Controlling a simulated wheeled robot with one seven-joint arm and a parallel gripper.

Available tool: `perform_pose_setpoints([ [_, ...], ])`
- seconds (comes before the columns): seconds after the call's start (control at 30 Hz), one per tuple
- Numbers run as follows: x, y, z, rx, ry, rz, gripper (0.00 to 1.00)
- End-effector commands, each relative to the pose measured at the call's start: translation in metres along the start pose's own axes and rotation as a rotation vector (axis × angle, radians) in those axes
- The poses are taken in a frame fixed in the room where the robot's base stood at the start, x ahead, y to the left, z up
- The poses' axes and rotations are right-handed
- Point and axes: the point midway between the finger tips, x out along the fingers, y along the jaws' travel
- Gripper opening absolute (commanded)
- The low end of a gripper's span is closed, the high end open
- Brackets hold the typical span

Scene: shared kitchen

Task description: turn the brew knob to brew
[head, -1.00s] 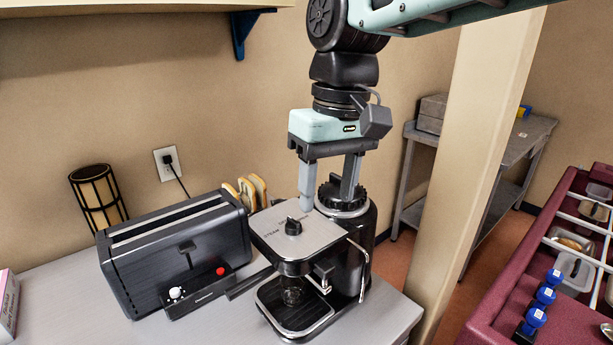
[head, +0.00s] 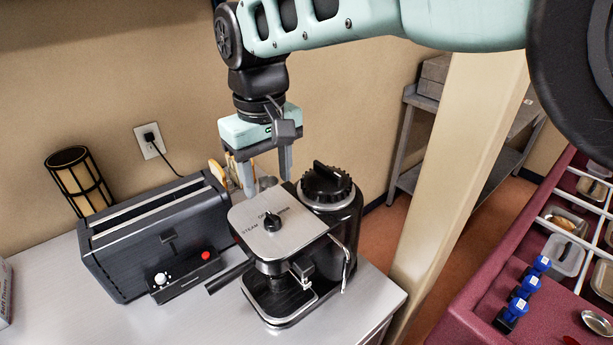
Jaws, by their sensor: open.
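The coffee machine (head: 252,232) stands on the counter with a silver top plate. Its small black brew knob (head: 272,222) sits on that plate, with STEAM printed to its left and more lettering behind and to its right. Which mark the knob points at is too small to tell. My gripper (head: 268,188) is open and empty, fingers pointing down. It appears above the plate's back edge, behind the knob and apart from it. The ridged black cap (head: 326,184) of the machine is right of my fingers.
A dark toaster (head: 160,240) with bread behind it stands close on the machine's left. A wire-frame lamp (head: 77,182) is farther left. A beige post (head: 465,150) and a red cart (head: 475,290) are to the right. The front counter is clear.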

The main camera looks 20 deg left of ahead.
Motion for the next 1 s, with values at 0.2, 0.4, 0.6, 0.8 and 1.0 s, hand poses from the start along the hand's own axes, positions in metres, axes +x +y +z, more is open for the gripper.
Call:
perform_pose_setpoints([
  [0.2,0.043,0.000,0.001,0.001,-0.006,0.000,0.52],
  [0.4,0.072,0.001,0.000,0.000,-0.003,0.001,0.52],
  [0.6,0.085,0.001,0.000,0.001,0.000,0.001,0.52],
  [0.8,0.086,0.001,0.000,0.001,0.000,0.000,0.52],
  [1.0,0.086,0.001,0.000,0.001,0.000,0.000,0.16],
])
